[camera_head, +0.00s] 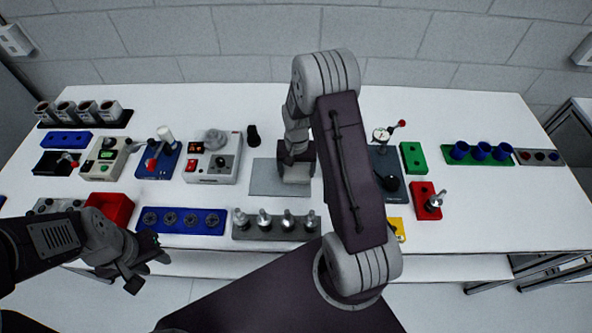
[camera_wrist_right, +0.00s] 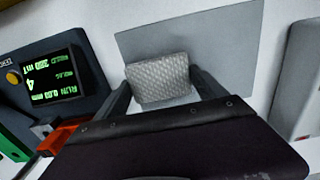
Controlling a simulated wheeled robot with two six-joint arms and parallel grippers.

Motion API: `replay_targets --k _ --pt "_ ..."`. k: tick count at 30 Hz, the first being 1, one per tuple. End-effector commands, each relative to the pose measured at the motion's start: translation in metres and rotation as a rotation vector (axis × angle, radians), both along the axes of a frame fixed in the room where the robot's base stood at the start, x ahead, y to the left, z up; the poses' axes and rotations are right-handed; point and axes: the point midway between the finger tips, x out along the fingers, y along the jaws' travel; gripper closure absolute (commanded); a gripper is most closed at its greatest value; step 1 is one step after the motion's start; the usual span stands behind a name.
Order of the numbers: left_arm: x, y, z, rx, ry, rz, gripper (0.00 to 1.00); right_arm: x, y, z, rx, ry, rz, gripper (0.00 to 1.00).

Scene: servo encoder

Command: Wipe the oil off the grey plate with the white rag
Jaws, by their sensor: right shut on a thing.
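The grey plate (camera_head: 262,182) lies flat on the white table near the middle; it also shows in the right wrist view (camera_wrist_right: 230,35). My right gripper (camera_head: 296,172) is at the plate's right end. In the right wrist view it is shut on the white rag (camera_wrist_right: 158,78), a pale textured block between the fingers that overlaps the plate's edge. I cannot tell whether the rag touches the plate. I can make out no oil on the visible part of the plate. My left gripper (camera_head: 146,270) is open and empty in front of the table, at the lower left.
A dark device with a green display (camera_wrist_right: 52,82) stands beside the plate. A grey rack with several metal pegs (camera_head: 276,226) is in front of the plate, and a white instrument box (camera_head: 212,160) is to its left. The table behind the plate is mostly clear.

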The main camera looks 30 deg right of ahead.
Motion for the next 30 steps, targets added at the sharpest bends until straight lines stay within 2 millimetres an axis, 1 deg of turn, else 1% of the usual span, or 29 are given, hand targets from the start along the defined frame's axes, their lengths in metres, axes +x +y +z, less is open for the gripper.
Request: replay_targets --k 1,2,3,4,21,25,30 --pt "0.000 0.000 0.008 0.000 0.000 0.000 0.64 0.000 0.000 0.007 0.000 0.001 0.000 0.57" --pt "0.000 0.000 0.011 0.000 0.000 0.000 0.64 0.000 0.000 0.008 0.000 0.002 0.001 0.57" --pt "0.000 0.000 0.015 0.000 0.000 0.000 0.64 0.002 -0.001 0.020 -0.001 -0.003 0.001 0.57" --pt "0.000 0.000 0.017 0.000 0.000 0.000 0.64 0.002 -0.001 0.028 -0.001 -0.004 0.001 0.57" --pt "0.000 0.000 0.062 0.000 0.000 0.000 0.64 0.004 -0.001 0.078 0.000 0.000 0.006 0.57" --pt "0.000 0.000 0.066 0.000 0.000 0.000 0.64 0.004 -0.001 0.083 0.000 0.000 0.007 0.57" --pt "0.000 0.000 0.065 0.000 0.000 0.000 0.64 0.005 -0.001 0.083 0.000 0.000 0.007 0.57"
